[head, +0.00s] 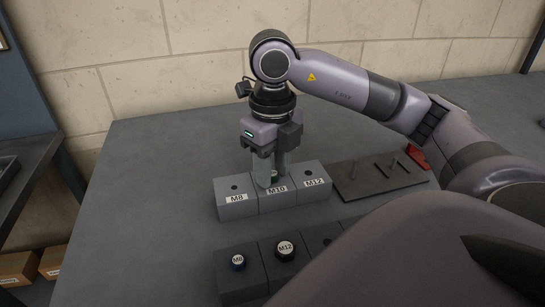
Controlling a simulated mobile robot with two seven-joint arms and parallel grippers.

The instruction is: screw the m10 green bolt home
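The green M10 bolt (275,177) is at the top of the middle block, labelled M10 (277,199), in the back row. Only a bit of its green head shows; the fingers hide the rest, and its depth cannot be seen. My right gripper (272,175) points straight down over this block. Its two fingers stand on either side of the green head, with little gap, and look shut on it. My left gripper is not in view.
The M8 block (236,205) and M12 block (313,183) flank the M10 block. A dark plate with pegs (375,183) lies to the right. The table's left side (150,200) is clear.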

